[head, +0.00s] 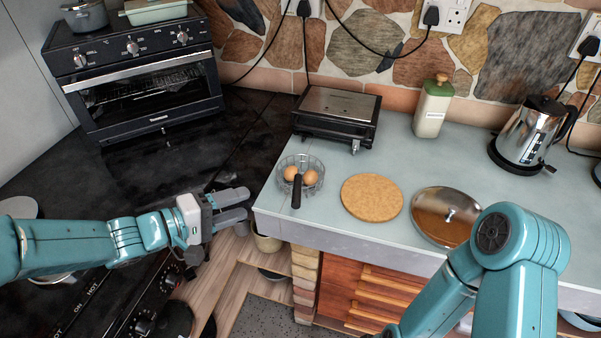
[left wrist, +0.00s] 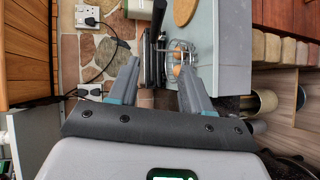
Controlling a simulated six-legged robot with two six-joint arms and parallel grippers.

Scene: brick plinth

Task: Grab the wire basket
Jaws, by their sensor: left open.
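The wire basket (head: 314,164) stands on the pale counter near its left end, with brown eggs (head: 291,174) in it and a dark handle (head: 297,192) pointing to the front. My left gripper (head: 240,204) is open and empty, to the left of the basket and apart from it. In the left wrist view the basket (left wrist: 179,48) shows ahead, beyond the open fingers (left wrist: 158,85) and near the right one. My right arm comes in at the lower right of the head view; its gripper is not visible.
A black grill (head: 336,113) stands behind the basket. A bottle (head: 432,108) and a kettle (head: 527,133) stand further back. The counter's left edge (head: 256,205) lies between gripper and basket.

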